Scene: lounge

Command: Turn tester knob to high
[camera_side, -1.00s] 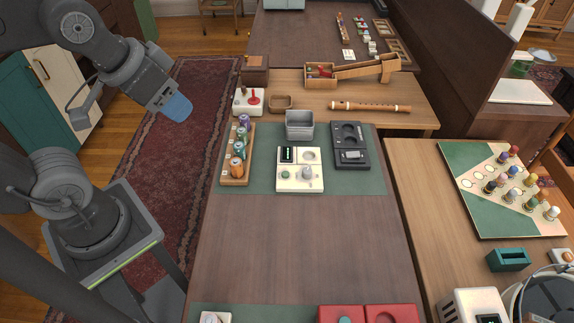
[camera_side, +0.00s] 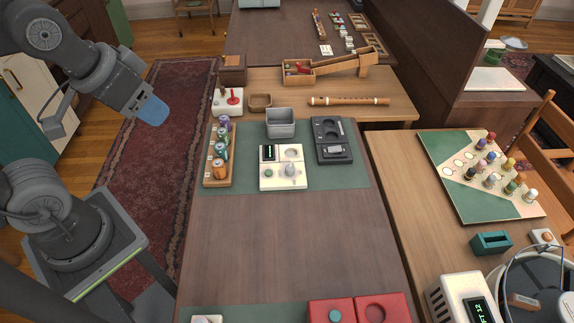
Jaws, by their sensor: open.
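The white tester panel (camera_side: 269,182) lies on the green mat in the middle of the table. It has a dark display with green marks, a round recess, a small green button and a grey knob (camera_side: 291,170) at its lower right. The knob's exact setting is too small to read. My gripper (camera_side: 152,110), with a blue end, hangs at the left over the red rug, well apart from the tester and the table. It holds nothing that I can see.
A wooden rack (camera_side: 207,176) with several coloured cells stands left of the tester. A grey bin (camera_side: 281,116) stands behind it, and a dark device (camera_side: 332,155) at its right. The table in front is clear up to a red box (camera_side: 352,301).

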